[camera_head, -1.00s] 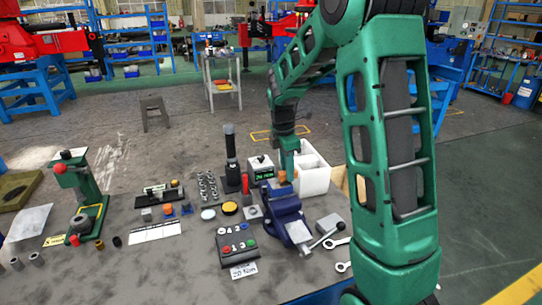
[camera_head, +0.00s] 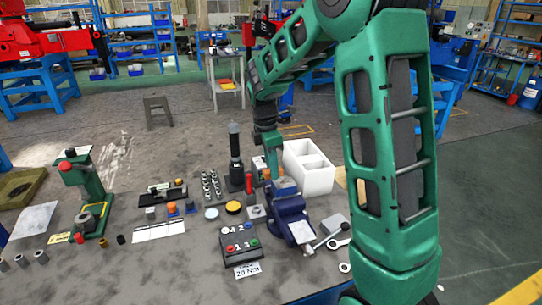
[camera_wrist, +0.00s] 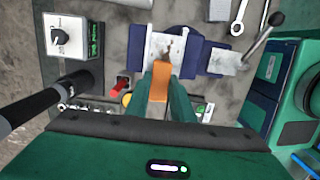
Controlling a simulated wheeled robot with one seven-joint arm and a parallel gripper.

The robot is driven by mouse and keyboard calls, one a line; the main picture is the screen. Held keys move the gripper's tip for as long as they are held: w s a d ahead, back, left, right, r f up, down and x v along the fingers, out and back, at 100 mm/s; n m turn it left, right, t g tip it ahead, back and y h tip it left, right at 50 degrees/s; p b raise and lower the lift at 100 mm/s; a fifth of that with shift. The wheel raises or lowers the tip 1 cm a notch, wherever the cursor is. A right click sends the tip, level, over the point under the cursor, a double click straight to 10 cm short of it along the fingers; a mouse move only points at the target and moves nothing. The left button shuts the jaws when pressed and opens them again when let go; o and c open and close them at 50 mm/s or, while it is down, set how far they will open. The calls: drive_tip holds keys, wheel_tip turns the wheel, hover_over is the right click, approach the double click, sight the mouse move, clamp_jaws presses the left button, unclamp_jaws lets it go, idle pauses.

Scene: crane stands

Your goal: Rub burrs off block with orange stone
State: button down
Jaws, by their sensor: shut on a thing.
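My gripper (camera_wrist: 162,88) is shut on the orange stone (camera_wrist: 160,76), which sits between its green fingers. In the wrist view the stone's tip is at the near edge of a pale metal block (camera_wrist: 174,46) with brownish marks on top. I cannot tell whether they touch. The block is in the blue vise (camera_wrist: 219,58), which also shows in the head view (camera_head: 290,208). In the head view my gripper (camera_head: 276,178) points down over the back of the vise, where the block is hard to make out.
A white divided bin (camera_head: 318,178) stands close behind the vise. A dark upright tool (camera_head: 235,155) and a dial box (camera_wrist: 70,38) stand to the left. A button box (camera_head: 240,246) sits in front. Wrenches (camera_head: 338,226) lie to the right.

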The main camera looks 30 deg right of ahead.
drive_tip(key=shift+d+r, duration=0.1)
drive_tip(key=shift+r, duration=2.55)
